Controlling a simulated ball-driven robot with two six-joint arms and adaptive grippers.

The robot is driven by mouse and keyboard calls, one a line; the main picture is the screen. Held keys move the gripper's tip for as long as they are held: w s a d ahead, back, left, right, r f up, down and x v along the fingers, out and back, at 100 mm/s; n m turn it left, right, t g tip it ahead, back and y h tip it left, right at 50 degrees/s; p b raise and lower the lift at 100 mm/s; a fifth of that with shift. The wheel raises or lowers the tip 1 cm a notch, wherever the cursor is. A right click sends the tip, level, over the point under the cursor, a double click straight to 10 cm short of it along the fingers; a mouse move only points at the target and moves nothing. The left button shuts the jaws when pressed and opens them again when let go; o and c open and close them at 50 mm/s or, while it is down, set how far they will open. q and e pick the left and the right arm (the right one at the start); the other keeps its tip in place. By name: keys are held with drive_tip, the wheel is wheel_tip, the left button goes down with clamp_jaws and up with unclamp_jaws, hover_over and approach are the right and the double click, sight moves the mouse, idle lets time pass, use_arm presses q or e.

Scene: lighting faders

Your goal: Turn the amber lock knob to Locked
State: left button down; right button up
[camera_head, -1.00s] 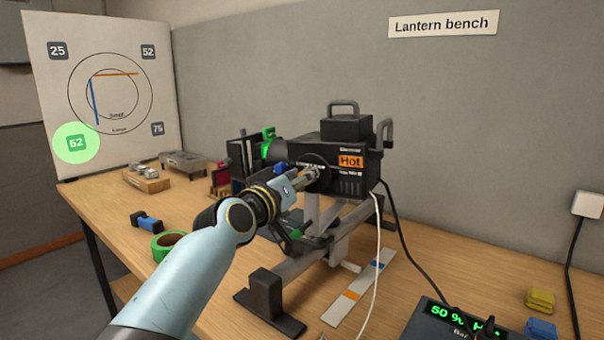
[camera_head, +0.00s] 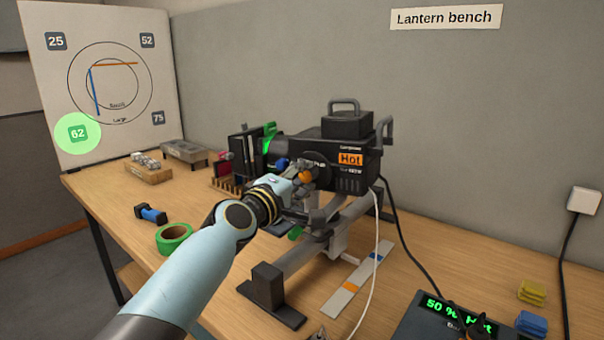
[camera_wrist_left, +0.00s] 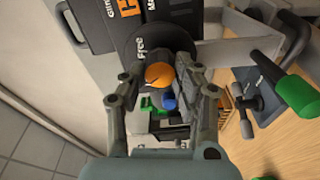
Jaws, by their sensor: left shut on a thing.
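The amber lock knob (camera_head: 306,176) is on the side of the black lantern (camera_head: 345,184). In the left wrist view the amber knob (camera_wrist_left: 159,75) sits between my left gripper's fingers, in front of a dark round plate with the word "Free" (camera_wrist_left: 140,47). My left gripper (camera_head: 303,171) is shut on the amber knob, and its fingers partly hide the plate. Any "Locked" mark is hidden or not readable. A blue knob (camera_head: 282,163) shows beside the gripper.
The lantern rests on a grey stand (camera_head: 290,250) and carries a "Hot" label (camera_head: 351,159). Green tape (camera_head: 174,237) and a blue-black tool (camera_head: 150,214) lie left of my arm. A white cable (camera_head: 373,265) hangs at the right. A dimmer box (camera_head: 420,322) stands at front right.

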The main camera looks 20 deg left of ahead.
use_arm(q)
drive_tip(key=shift+n, duration=0.7)
drive_tip(key=c, duration=1)
unclamp_jaws()
drive_tip(key=shift+s, duration=0.25)
drive_tip(key=s, duration=0.3)
drive_tip(key=s+a, duration=0.1)
drive_tip(key=s, duration=0.3)
drive_tip(key=s+a, duration=0.1)
drive_tip(key=s, duration=0.3)
drive_tip(key=shift+s+a, duration=0.15)
drive_tip(key=shift+s, duration=0.05)
